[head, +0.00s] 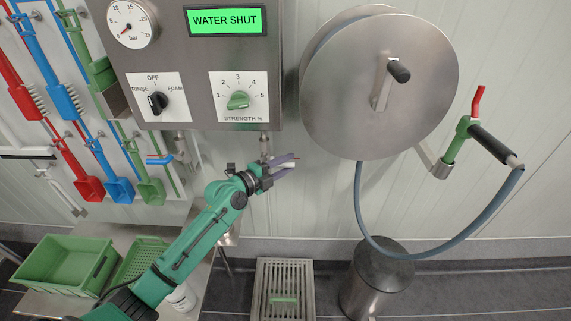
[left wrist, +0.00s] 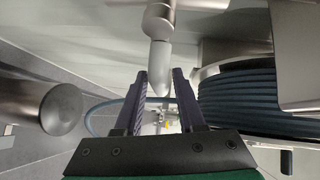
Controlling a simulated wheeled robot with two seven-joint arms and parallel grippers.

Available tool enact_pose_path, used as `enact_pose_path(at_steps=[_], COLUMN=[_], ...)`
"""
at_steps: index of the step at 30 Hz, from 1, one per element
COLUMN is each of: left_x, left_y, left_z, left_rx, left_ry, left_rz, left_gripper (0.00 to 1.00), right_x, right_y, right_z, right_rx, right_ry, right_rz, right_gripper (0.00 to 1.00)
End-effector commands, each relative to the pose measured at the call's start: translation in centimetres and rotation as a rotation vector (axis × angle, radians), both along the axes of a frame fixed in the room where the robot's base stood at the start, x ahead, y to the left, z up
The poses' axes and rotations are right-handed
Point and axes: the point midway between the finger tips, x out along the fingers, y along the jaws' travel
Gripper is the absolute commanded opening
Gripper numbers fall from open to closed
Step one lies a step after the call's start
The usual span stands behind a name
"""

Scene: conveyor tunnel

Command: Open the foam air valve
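In the left wrist view the two dark fingers (left wrist: 162,100) stand apart. A pale grey rounded piece (left wrist: 158,55) reaches down to the gap between them; I cannot tell whether they touch it. My right gripper is not in view.
The cabinet carries a "WATER SHUT" display (head: 226,20), a black selector (head: 157,102) and a green strength knob (head: 238,100). A blue lever (head: 160,160) is left of my arm. Green crates (head: 65,265) are lower left.

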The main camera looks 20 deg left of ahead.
Motion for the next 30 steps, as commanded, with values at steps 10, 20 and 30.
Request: enact_pose_path(at_steps=[10, 20, 30], left_x=[-0.02, -0.02, -0.03], left_y=[0.06, 0.07, 0.09], left_z=[0.01, 0.01, 0.01], left_rx=[-0.001, -0.001, -0.001], left_ry=[0.001, 0.000, 0.000], left_rz=[0.001, 0.001, 0.001], left_gripper=[0.00, 0.00, 0.00], right_x=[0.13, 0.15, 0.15], right_y=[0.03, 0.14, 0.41], right_z=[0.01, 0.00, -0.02], right_rx=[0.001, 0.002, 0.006], right_ry=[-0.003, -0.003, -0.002], right_rz=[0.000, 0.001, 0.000], right_gripper=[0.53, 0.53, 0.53])
